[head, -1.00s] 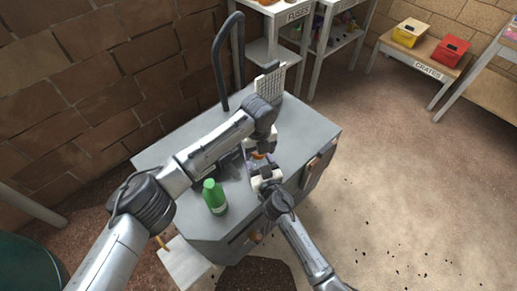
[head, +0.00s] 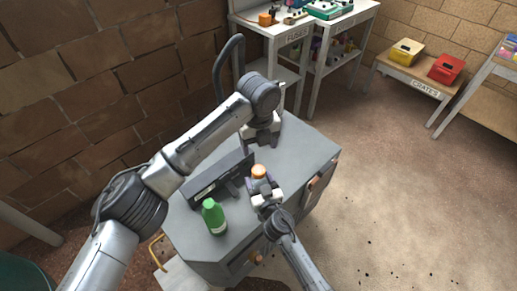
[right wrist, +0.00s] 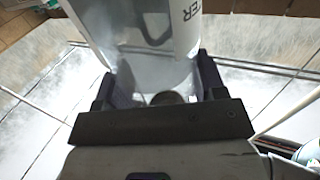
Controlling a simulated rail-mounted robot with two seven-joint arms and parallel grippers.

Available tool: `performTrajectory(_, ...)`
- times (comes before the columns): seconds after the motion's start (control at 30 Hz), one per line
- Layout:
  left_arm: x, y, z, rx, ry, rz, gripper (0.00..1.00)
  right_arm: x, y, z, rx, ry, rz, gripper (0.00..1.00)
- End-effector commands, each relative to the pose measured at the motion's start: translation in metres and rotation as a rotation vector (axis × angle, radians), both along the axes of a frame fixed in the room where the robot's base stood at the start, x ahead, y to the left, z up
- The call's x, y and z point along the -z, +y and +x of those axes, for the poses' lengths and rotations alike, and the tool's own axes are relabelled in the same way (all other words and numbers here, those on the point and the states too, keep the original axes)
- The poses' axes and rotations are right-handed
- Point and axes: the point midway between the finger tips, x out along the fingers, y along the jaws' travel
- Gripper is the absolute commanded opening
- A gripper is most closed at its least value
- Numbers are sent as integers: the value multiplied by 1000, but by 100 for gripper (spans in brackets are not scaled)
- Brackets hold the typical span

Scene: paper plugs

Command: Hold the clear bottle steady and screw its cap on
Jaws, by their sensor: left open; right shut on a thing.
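The clear bottle shows large in the right wrist view (right wrist: 150,40), with dark letters ending in "TER" on a white label. My right gripper (right wrist: 158,95) is shut around it. My left gripper (head: 262,138) is open and apart from the cap, farther back over the bench. Most of the bottle is hidden by the right gripper in the head view.
A green bottle (head: 214,217) stands on the grey bench (head: 300,150) at the left front of my right gripper. A dark flat object (head: 217,177) stands behind it. Shelves (head: 290,45) and a low bench with yellow and red crates (head: 446,68) are farther back.

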Motion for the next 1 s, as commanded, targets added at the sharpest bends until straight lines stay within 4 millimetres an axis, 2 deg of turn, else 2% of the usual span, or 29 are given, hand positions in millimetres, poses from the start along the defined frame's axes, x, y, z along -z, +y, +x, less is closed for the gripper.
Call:
performTrajectory(0.3, -2, 0, 0, 1, 0, 0, 69, 0, 0, 0, 0, 0, 0, 0)
performTrajectory(0.33, -2, 0, 0, 1, 0, 0, 69, 0, 0, 0, 0, 1, 0, 65)
performTrajectory(0.6, -2, 0, 0, 1, 0, 0, 69, 0, 0, 0, 0, 0, 0, 91)
performTrajectory(0.63, -2, 0, 0, 1, 0, 0, 69, 0, 0, 0, 0, 0, 0, 94)
performTrajectory(0.87, -2, 0, 0, 1, 0, 0, 69, 0, 0, 0, 0, 0, 0, 94)
performTrajectory(1.0, -6, 0, 0, 1, 0, 0, 69, 0, -3, -9, 0, 3, 1, 94)
